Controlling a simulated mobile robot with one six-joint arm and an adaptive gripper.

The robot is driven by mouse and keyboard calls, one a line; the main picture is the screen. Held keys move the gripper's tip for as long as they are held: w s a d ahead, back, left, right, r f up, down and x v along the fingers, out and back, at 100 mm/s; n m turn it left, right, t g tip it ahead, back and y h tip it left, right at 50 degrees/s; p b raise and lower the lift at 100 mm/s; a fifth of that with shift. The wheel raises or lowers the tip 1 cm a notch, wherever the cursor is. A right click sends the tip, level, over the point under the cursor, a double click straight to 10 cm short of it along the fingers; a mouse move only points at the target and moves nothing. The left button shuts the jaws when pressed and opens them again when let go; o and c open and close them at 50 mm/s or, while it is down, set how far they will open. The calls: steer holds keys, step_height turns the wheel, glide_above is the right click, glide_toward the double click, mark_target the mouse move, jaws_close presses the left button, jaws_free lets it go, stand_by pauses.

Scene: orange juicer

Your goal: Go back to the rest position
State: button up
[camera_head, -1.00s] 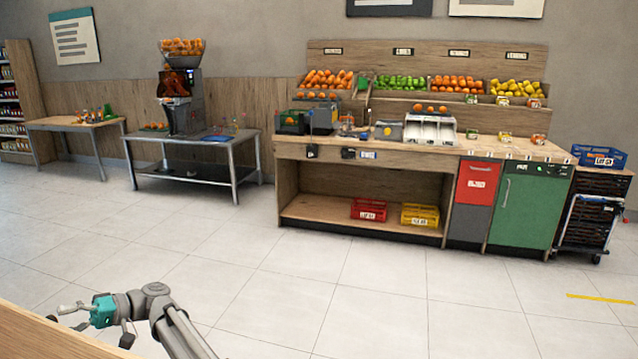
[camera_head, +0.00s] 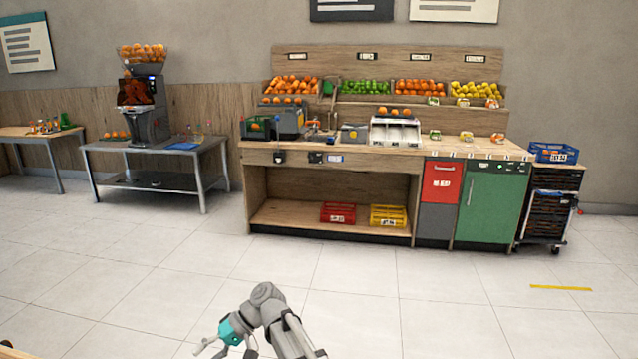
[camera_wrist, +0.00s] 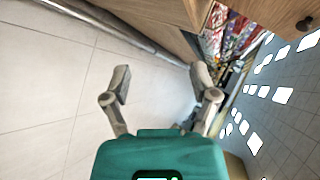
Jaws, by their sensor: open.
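My gripper (camera_head: 212,349) shows at the bottom of the head view, on my grey arm with its teal section, over open floor and well in front of the counter. In the wrist view my gripper (camera_wrist: 160,85) has its two grey fingers spread apart. Nothing is between them; pale floor tiles and wooden furniture lie beyond. The view there is tilted.
The wooden fruit counter (camera_head: 390,154) stands ahead, with a green door (camera_head: 490,205) at its right. The juicer (camera_head: 143,105) is on a metal table (camera_head: 150,180) to the left. A crate trolley (camera_head: 548,205) stands at the right. The tiled floor (camera_head: 330,270) between is clear.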

steer(key=d+f+m+t+h, duration=0.2)
steer(key=d+f+h, duration=0.1)
steer(key=d, duration=1.2)
steer(key=s+d+f+m+t+h, duration=0.1)
steer(key=d+f+m+t+h, duration=0.2)
steer(key=d, duration=1.1)
steer(key=d+f+m+t+h, duration=0.1)
steer(key=d+f+m+h, duration=0.2)
steer(key=d, duration=1.2)
step_height(320, 180, up, 20)
steer(key=p, duration=1.9)
steer(key=shift+d+f+n+h, duration=0.2)
steer(key=shift+n+h, duration=0.1)
steer(key=shift+h, duration=0.1)
steer(key=shift+c, duration=1.3)
steer(key=shift+d, duration=0.15)
